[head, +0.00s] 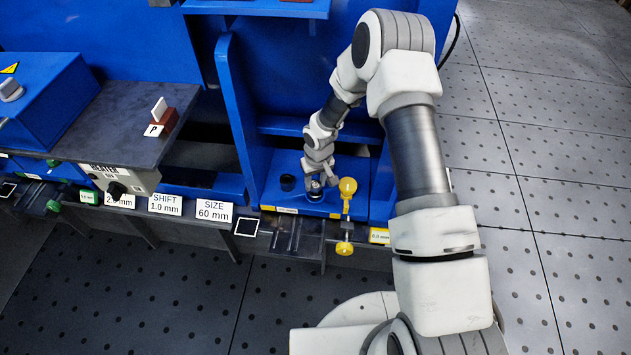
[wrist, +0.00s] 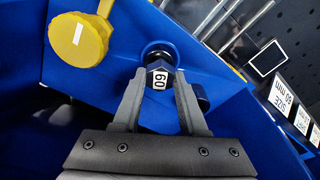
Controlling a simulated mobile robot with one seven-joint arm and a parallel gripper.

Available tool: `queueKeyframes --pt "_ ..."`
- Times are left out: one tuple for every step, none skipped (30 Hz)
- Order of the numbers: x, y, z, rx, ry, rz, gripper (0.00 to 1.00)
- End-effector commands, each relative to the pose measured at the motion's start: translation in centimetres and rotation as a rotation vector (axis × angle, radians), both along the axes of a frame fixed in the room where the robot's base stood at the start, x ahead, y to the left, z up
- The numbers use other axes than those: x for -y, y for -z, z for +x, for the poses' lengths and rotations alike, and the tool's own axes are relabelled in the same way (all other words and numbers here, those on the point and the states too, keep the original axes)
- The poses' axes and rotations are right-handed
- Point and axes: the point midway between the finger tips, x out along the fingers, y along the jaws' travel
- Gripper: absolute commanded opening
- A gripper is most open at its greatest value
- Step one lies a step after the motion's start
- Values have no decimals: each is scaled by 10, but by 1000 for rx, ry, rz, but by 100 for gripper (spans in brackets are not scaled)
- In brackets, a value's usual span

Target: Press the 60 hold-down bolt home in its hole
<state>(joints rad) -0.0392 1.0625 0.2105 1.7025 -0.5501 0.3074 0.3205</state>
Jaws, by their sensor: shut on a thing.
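The 60 hold-down bolt (wrist: 160,78) has a hex head with a white label reading "60" in the wrist view. My gripper (wrist: 160,90) is shut on its head, one finger on each side. The bolt's far end is at a dark round hole (wrist: 157,52) in the blue plate (wrist: 120,75); how deep it sits is hidden by the head. In the head view my gripper (head: 316,182) points down at the bolt (head: 315,195) on the blue shelf (head: 270,195), and the fingers are too small there to make out.
A yellow knob (head: 347,187) stands close to the right of my gripper; it also shows in the wrist view (wrist: 78,38). A dark cylinder (head: 287,182) stands to the left. Blue walls (head: 240,120) rise on the left and behind. A "SIZE 60 mm" card (head: 214,211) is at the front.

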Motion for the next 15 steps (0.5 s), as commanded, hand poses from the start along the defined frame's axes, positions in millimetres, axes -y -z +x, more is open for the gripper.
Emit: queueKeyframes --pt "0 2 0 1 0 0 0" --pt "0 3 0 1 0 0 0" --pt "0 4 0 1 0 0 0" --pt "0 4 0 1 0 0 0" --pt "0 5 0 1 0 0 0" --pt "0 6 0 1 0 0 0" --pt "0 7 0 1 0 0 0" --pt "0 8 0 1 0 0 0" --pt "0 9 0 1 -1 0 0" --pt "0 9 0 1 -1 0 0" --pt "0 10 0 1 -1 0 0" --pt "0 11 0 1 -1 0 0" --pt "0 12 0 1 -1 0 0" --pt "0 13 0 1 -1 0 0" --pt "0 14 0 1 -1 -1 0"
